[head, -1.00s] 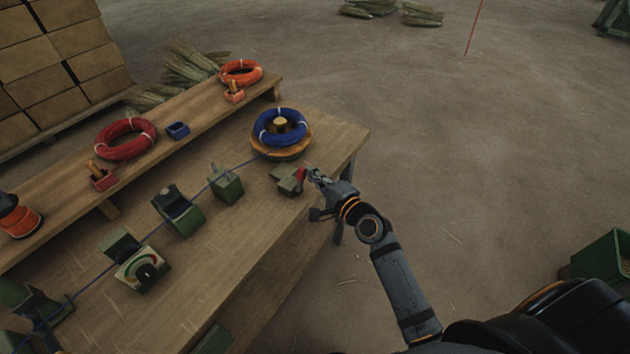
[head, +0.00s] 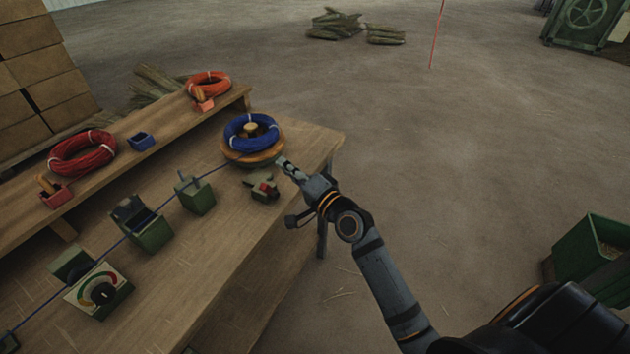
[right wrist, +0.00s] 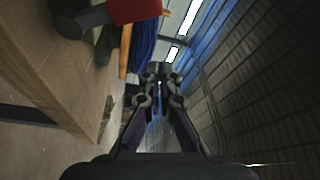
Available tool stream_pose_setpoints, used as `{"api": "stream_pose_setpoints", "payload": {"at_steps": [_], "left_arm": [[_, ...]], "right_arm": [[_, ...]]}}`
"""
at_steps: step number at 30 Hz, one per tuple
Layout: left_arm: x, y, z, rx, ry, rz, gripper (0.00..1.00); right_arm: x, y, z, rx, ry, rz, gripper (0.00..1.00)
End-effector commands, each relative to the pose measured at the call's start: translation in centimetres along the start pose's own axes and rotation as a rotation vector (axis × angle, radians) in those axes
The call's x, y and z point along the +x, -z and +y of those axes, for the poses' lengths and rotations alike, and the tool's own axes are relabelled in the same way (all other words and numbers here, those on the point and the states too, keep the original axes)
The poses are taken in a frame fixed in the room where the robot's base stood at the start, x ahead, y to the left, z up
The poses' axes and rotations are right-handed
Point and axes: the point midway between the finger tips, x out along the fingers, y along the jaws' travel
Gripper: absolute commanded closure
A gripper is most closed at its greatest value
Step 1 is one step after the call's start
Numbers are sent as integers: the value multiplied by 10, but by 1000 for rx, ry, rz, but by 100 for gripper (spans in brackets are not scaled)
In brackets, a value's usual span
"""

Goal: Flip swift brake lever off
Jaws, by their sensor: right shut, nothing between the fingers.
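The swift is a round wooden disc (head: 252,157) carrying a blue wire coil (head: 250,133) around a wooden hub. The brake is a small dark green block (head: 256,182) on the bench in front of it, with a red lever part (head: 265,188). My right gripper (head: 282,161) is shut and empty, beside the swift's right edge and above the brake, apart from the red part as far as I can tell. In the right wrist view the closed fingers (right wrist: 160,72) hold nothing; the red part (right wrist: 133,9) is at the top left. My left gripper is not in view.
A blue wire runs from the coil along the bench (head: 235,250) through several green fixtures, including a dial box (head: 98,292). Red and orange coils (head: 82,152) lie on the raised shelf. A green bin (head: 590,245) stands at right.

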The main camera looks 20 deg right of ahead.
Motion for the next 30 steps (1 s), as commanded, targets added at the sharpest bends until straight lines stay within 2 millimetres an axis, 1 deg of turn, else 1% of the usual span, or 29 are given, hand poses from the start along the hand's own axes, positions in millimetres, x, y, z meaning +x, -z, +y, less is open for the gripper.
{"api": "stream_pose_setpoints", "payload": {"at_steps": [1, 3, 6, 9, 12, 15, 18, 30], "left_arm": [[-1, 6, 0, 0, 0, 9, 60], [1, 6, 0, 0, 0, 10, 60], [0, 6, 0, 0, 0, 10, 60], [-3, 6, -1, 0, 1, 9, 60], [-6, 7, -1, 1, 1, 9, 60], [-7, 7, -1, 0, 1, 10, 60], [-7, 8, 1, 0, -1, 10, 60], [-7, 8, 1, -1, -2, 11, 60]], "right_arm": [[-12, 1, 3, -6, -6, -2, 100], [-31, -1, 5, -6, -7, -5, 100], [-55, -1, 6, -5, -6, -6, 100], [-74, 0, 7, -6, -6, -6, 100], [-88, 1, 8, -4, -5, -3, 100], [-96, 1, 8, -2, -2, -2, 100], [-100, 1, 8, 0, 0, -1, 100], [-100, 1, 8, 0, 0, 0, 100]]}}
